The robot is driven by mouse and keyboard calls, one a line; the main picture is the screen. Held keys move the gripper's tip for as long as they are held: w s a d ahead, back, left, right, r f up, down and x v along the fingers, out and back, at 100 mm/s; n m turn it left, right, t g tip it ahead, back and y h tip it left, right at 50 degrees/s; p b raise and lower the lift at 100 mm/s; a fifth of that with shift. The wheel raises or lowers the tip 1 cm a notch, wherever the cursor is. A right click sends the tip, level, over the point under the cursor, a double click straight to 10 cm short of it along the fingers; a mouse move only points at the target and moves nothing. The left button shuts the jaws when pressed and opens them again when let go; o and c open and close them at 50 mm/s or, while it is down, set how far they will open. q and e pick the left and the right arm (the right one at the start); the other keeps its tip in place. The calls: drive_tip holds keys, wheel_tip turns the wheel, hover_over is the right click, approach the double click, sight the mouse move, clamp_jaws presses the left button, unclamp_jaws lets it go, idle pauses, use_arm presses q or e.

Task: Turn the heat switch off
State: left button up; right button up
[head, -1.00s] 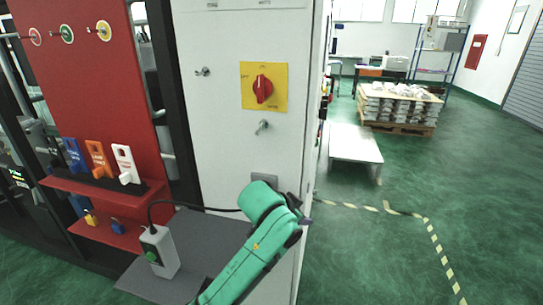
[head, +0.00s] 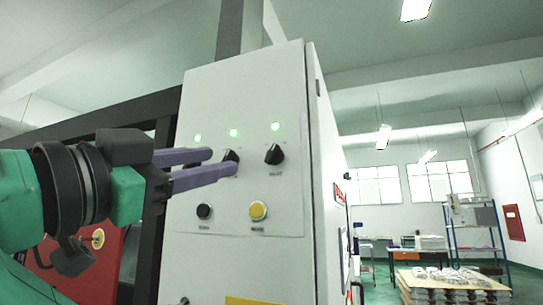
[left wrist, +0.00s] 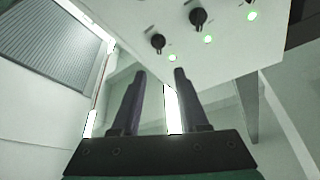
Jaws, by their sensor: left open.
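The grey-white control cabinet (head: 270,100) has a panel with black rotary switches under three lit green lamps. The right switch (head: 274,154) shows fully; the middle switch (head: 230,158) is partly covered by my fingers, and my gripper hides the area under the left lamp. Labels are too small to read, so I cannot tell which switch is heat. My left gripper (head: 222,163) is open and empty, its purple fingers pointing right, in front of the panel. In the left wrist view, the right switch (left wrist: 158,42) and middle switch (left wrist: 198,17) lie beyond the open fingers (left wrist: 160,73). My right gripper is not in view.
A black button (head: 204,211) and a yellow button (head: 258,210) sit below the switches. A red panel (head: 105,262) stands left behind my arm. Right of the cabinet is open room, with a shelf (head: 475,225) and a loaded pallet (head: 450,280) farther off.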

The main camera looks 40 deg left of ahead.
sight(271, 153)
use_arm(q)
drive_tip(key=p+x, duration=0.4)
drive_tip(key=x, duration=0.9)
drive_tip(key=shift+w+f+p, duration=0.1)
drive_tip(key=shift+w+p, duration=0.1)
drive_tip(key=shift+p, duration=0.2)
drive_tip(key=shift+d, duration=0.15)
clamp_jaws()
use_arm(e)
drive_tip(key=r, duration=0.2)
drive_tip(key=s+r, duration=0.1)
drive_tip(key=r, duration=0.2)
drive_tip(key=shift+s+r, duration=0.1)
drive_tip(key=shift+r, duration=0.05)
